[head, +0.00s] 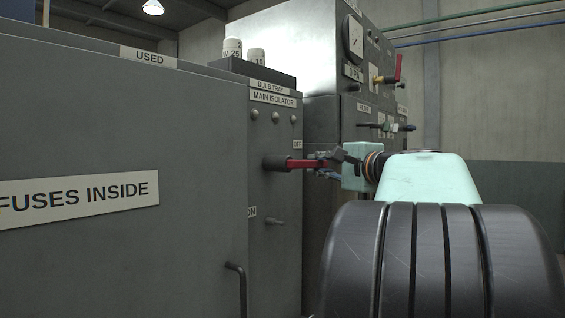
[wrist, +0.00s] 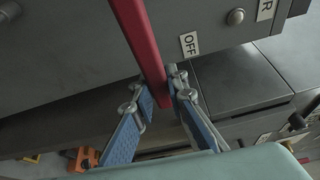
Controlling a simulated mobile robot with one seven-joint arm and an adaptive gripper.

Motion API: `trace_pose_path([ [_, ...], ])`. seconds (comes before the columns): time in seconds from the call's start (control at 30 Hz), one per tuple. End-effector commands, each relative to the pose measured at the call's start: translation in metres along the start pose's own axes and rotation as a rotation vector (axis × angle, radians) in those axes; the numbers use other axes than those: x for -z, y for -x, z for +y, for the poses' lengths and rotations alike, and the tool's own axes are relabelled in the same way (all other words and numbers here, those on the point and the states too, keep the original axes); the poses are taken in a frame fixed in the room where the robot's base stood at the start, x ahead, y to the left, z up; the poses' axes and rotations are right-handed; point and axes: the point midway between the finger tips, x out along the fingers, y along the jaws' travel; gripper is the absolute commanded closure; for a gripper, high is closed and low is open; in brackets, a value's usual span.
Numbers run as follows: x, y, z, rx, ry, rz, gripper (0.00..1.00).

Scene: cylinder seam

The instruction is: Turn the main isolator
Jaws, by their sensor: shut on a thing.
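The main isolator has a red handle (head: 305,163) on a dark round hub (head: 277,163), on the cabinet side under a MAIN ISOLATOR label (head: 274,99). The handle sticks out roughly level from the hub. An OFF label (head: 297,144) is just above the handle and an ON label (head: 252,211) is lower left. My gripper (head: 328,163) is shut on the handle's outer end. In the wrist view the blue-padded fingers (wrist: 160,100) lie either side of the red bar (wrist: 143,40), near the OFF label (wrist: 190,43).
A large grey cabinet front labelled FUSES INSIDE (head: 80,200) fills the left, with a dark bar handle (head: 236,280) low down. A bulb tray (head: 255,71) with fuses stands on top. Behind are a panel with a gauge (head: 353,38) and a red-handled valve (head: 390,76).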

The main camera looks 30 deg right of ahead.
Motion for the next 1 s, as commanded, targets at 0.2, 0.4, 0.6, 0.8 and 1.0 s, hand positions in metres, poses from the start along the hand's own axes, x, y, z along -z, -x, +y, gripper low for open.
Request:
trace_pose_path([
  [0.2, -0.001, 0.001, 0.01, -0.048, -0.114, 0.0, 1.0],
  [0.4, -0.004, 0.002, 0.029, -0.116, -0.277, 0.001, 1.0],
  [0.6, -0.013, 0.005, 0.048, -0.189, -0.453, 0.0, 1.0],
  [0.8, -0.024, 0.01, 0.066, -0.263, -0.629, -0.001, 1.0],
  [1.0, -0.037, 0.015, 0.081, -0.334, -0.802, -0.001, 1.0],
])
